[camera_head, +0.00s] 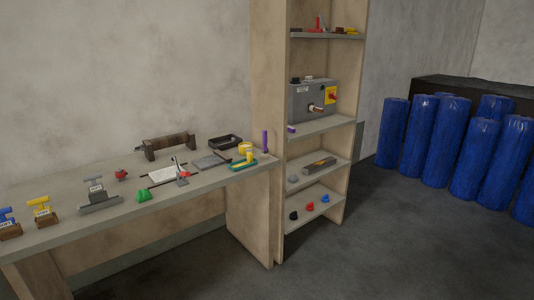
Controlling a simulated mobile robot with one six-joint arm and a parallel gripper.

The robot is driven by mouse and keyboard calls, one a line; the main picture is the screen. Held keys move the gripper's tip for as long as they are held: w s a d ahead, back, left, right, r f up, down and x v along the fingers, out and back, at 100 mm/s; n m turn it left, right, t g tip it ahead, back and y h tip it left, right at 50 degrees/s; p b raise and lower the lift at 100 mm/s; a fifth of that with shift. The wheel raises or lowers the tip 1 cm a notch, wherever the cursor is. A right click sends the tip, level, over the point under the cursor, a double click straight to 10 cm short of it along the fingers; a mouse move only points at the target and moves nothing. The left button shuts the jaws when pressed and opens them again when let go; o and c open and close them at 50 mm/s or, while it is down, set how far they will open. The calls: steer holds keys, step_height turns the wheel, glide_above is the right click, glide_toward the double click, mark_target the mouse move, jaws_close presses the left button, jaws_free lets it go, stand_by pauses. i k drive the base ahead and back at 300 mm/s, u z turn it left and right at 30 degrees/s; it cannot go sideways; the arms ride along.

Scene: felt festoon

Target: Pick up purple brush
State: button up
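A slim purple object (265,141) stands upright at the right end of the workbench (222,178), close to the shelf unit. A smaller purple item (291,128) lies at the left front edge of the shelf below the grey box. Both are too small to tell which is the brush. My gripper is not in view.
The bench holds yellow-topped and blue-topped stamps, a grey stamp (97,197), a green piece (144,196), a black tray (225,141) and a yellow cylinder (245,148). The shelf unit (265,70) adjoins the bench. Blue cylinders (433,140) stand right; floor in front is clear.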

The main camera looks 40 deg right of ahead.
mark_target(265, 151)
steer(key=z, duration=0.05)
steer(key=i, duration=0.9)
steer(key=u, duration=0.05)
